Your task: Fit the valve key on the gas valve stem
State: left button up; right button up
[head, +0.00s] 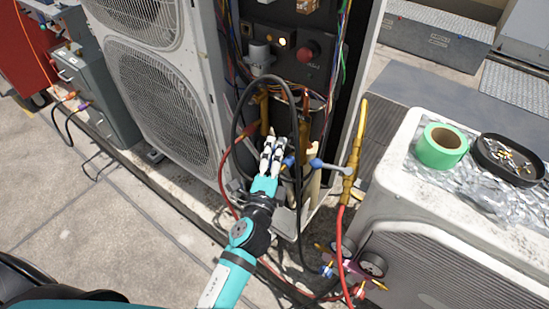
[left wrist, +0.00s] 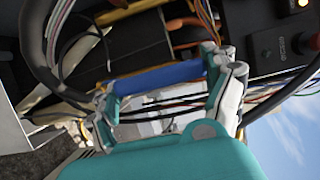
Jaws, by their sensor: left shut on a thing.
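My left gripper (head: 272,153) is in front of the open condenser cabinet, by the brass valves. It is shut on a blue bar, which I take to be the valve key (left wrist: 160,77); the bar spans between the two fingers in the left wrist view. A blue end of the key (head: 288,162) shows just right of the fingers in the head view. One brass valve (head: 264,113) stands behind the gripper and another brass valve (head: 304,135) to its right. I cannot tell which is the gas valve, or whether the key touches a stem. My right gripper is out of view.
A black cable loop (head: 237,112) hangs around the valves. A brass fitting (head: 350,168) with yellow and red hoses stands at right, with a gauge set (head: 372,264) below. Green tape (head: 440,146) and a black dish (head: 510,160) lie on the unit at right.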

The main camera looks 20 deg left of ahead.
pick_arm(q)
jog(key=shift+w+d+r, duration=0.1)
jog(key=shift+w, duration=0.15)
jog(key=o, duration=1.1)
jog(key=shift+c, duration=0.2)
